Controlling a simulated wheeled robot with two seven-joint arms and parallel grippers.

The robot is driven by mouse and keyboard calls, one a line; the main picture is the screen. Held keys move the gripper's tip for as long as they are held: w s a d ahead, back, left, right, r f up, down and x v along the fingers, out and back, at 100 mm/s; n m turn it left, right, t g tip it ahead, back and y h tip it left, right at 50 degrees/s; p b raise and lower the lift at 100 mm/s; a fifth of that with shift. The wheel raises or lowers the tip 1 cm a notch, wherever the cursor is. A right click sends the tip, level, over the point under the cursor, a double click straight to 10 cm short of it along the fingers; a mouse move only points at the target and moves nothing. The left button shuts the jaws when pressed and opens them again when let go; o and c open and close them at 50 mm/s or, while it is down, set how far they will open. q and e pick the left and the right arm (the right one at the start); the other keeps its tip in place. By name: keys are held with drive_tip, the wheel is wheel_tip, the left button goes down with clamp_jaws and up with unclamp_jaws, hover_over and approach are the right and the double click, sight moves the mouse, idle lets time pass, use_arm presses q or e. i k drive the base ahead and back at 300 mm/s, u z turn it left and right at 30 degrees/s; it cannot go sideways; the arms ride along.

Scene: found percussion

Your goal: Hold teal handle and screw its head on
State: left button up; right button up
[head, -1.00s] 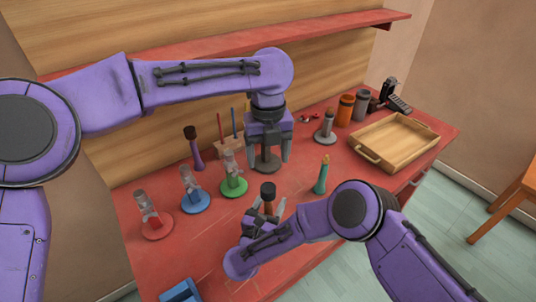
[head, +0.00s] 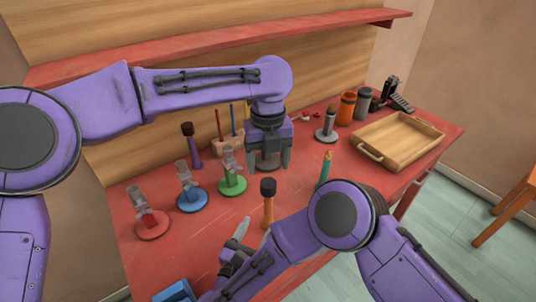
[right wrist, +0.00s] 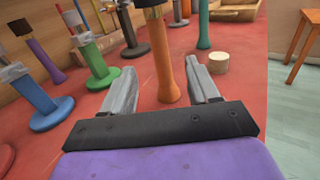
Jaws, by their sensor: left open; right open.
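The teal handle (head: 324,168) stands upright on the red bench, right of centre, with a brass-coloured top and no dark head. My right arm hides its lower part in the head view; it also shows at the top of the right wrist view (right wrist: 204,25). My right gripper (right wrist: 165,95) is open and empty. An orange handle with a dark head (head: 268,208) stands just beyond its fingertips, in line with the gap and apart from them. My left gripper (head: 269,165) is open, pointing down around or just above a dark round stand (head: 267,157).
Red (head: 152,226), blue (head: 192,200) and green (head: 232,184) stands line the left side. A purple dark-headed handle (head: 191,145) stands behind them. A wooden tray (head: 398,142) sits at the right.

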sight(327, 163)
drive_tip(key=k, duration=1)
